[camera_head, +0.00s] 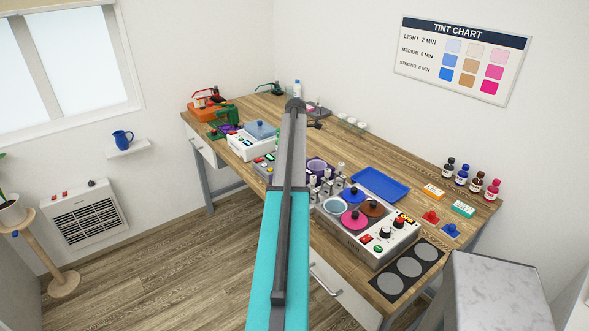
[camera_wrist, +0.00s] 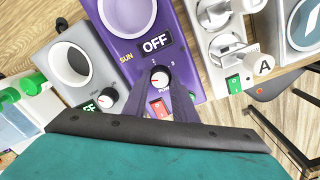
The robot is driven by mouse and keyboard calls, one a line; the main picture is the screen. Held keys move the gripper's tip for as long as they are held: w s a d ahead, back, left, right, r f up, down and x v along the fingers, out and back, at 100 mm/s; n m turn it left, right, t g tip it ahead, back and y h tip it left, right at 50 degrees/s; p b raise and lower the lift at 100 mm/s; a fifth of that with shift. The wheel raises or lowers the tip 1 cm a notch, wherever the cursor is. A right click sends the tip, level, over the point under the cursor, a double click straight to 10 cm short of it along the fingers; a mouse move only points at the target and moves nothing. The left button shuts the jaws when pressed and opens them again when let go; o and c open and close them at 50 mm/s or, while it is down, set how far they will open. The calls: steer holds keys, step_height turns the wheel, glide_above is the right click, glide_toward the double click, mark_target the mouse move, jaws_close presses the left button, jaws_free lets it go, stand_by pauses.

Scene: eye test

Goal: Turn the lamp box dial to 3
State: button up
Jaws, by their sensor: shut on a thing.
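The purple lamp box (camera_wrist: 183,45) is in the middle of the wrist view, with a round white opening, the word SUN and a display reading OFF. Its small white dial (camera_wrist: 160,76) is below the display, with the marks 2 and 3 around its upper side. A red mark shows on the dial, but it is too small to tell which number it points at. My gripper (camera_wrist: 161,85) is shut on the dial, one dark finger on each side. A red switch (camera_wrist: 158,108) shows between the fingers. In the head view, my arm hides much of the lamp box (camera_head: 318,163).
A grey box (camera_wrist: 91,45) with its own dial (camera_wrist: 108,98) stands close on the left in the wrist view. A metal unit with a green switch (camera_wrist: 233,84) and levers is close on the right. A blue tray (camera_head: 380,184) lies behind on the bench.

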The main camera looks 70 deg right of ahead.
steer(key=m+b, duration=0.1)
steer(key=m, duration=0.2)
steer(key=shift+m, duration=0.4)
steer(key=m, duration=0.3)
steer(key=shift+w+d+m, duration=0.1)
steer(key=shift+m, duration=0.2)
steer(key=m+b, duration=0.1)
steer(key=m, duration=0.6)
steer(key=shift+g, duration=0.3)
steer(key=m+b, duration=0.1)
steer(key=m, duration=1.2)
steer(key=shift+y, duration=0.3)
steer(key=shift+m, duration=0.3)
steer(key=o, duration=1)
steer(key=shift+o, duration=0.2)
steer(key=shift+d, duration=0.1)
